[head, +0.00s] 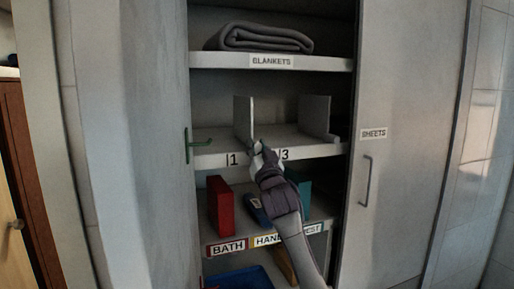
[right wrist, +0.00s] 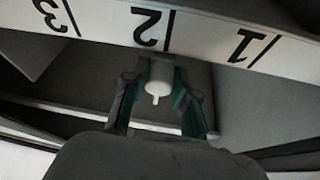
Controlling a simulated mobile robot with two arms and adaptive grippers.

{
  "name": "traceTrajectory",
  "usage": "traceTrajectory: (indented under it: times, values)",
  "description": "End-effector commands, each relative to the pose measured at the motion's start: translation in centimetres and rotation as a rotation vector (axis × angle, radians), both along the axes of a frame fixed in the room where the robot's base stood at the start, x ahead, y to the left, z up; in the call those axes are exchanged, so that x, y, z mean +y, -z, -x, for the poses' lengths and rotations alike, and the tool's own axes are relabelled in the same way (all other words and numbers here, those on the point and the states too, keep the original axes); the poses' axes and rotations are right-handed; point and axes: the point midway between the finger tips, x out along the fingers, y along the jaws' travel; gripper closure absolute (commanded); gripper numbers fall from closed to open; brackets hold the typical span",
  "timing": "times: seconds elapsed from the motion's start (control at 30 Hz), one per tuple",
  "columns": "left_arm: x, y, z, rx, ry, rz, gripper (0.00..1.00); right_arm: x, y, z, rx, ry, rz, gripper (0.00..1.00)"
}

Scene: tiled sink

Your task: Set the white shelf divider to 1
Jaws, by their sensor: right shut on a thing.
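The white divider (head: 243,118) stands upright on the middle shelf, above the front strip's scale (head: 233,160). My right gripper (head: 257,146) is at the shelf's front edge, between the marks 1 and 3, and hides the mark between them. In the right wrist view the scale reads upside down, and a white knob (right wrist: 158,80) sits between the two green-lined fingers, in line with the 2 (right wrist: 147,27). The gripper is shut on this knob, which appears to belong to the divider. The left gripper is not in view.
Another upright panel (head: 314,115) stands farther right on the same shelf. A folded blanket (head: 262,38) lies above. A red box (head: 221,205) and a teal box (head: 305,195) stand below.

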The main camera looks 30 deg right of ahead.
Motion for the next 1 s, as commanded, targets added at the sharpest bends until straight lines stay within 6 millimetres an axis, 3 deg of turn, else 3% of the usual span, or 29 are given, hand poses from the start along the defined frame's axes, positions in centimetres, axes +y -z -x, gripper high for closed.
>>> traceTrajectory:
  times: [0.4,0.77,0.8,0.93,1.0]
  values:
    - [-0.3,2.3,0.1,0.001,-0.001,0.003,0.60,7.3,0.4,-1.8,0.000,-0.006,-0.007,1.00]
    - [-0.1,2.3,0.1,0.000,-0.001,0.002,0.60,7.7,0.1,-1.9,0.004,-0.001,-0.004,1.00]
    - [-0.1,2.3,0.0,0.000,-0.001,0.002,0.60,7.7,0.2,-1.9,0.004,-0.001,-0.004,0.70]
    - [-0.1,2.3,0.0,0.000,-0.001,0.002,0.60,7.7,0.1,-1.9,0.003,0.000,-0.003,0.49]
    - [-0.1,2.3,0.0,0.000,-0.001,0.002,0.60,7.7,0.1,-1.9,0.002,0.000,-0.003,0.49]
